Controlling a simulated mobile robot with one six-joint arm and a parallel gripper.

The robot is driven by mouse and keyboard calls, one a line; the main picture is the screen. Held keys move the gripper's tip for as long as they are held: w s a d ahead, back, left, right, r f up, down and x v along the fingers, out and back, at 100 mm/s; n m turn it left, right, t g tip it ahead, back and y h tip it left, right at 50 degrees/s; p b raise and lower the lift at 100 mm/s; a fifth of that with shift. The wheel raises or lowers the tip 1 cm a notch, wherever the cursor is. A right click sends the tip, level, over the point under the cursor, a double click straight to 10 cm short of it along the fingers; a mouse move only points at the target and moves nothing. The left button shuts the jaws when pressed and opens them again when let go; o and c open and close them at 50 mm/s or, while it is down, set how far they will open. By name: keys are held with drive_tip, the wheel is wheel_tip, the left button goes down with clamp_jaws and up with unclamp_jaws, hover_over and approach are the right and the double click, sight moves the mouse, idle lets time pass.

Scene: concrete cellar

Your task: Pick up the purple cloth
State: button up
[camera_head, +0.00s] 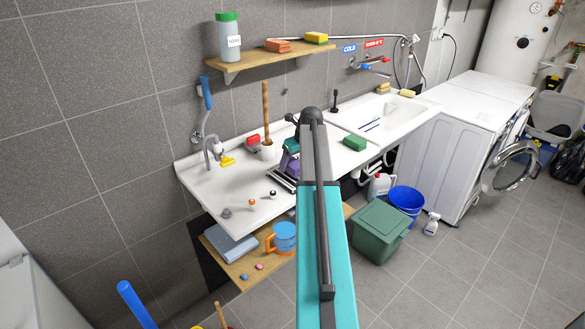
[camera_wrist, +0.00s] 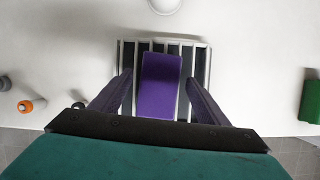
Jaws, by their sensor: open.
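The purple cloth (camera_wrist: 160,84) lies over a slatted rack (camera_wrist: 195,62) on the white counter, centred in the wrist view. My gripper (camera_wrist: 158,88) is open, with one finger on each side of the cloth and gaps between. I cannot tell how far above the cloth the fingertips are. In the head view a small purple part of the cloth (camera_head: 288,164) shows beside my arm. My arm hides most of the rack there.
A white cup with a wooden handle (camera_head: 267,151) stands on the counter behind the rack. A green sponge (camera_head: 355,143) lies right of my arm, near the sink (camera_head: 372,118). Small knobs or stoppers (camera_head: 251,200) stand at the front left. A shelf (camera_head: 262,59) hangs above.

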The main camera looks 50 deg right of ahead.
sight(292, 161)
drive_tip(key=shift+f, duration=0.15)
drive_tip(key=c, duration=1.1)
drive_tip(key=shift+r+b, duration=0.8)
drive_tip(key=shift+r, duration=0.9)
drive_tip(key=shift+s+a+r, duration=0.1)
drive_tip(key=shift+s+r, duration=0.1)
drive_tip(key=shift+s, duration=0.05)
drive_tip(key=s+a+b, duration=0.1)
drive_tip(key=s+a, duration=0.1)
drive_tip(key=s, duration=0.2)
drive_tip(key=s+a+r+b, duration=0.1)
drive_tip(key=s+a, duration=0.1)
drive_tip(key=s, duration=0.3)
drive_tip(key=s+a+b, duration=0.1)
drive_tip(key=s+b, duration=0.1)
drive_tip(key=s, duration=0.3)
drive_tip(key=shift+s+a+r, duration=0.2)
drive_tip(key=shift+a+r, duration=0.05)
drive_tip(key=shift+a, duration=0.15)
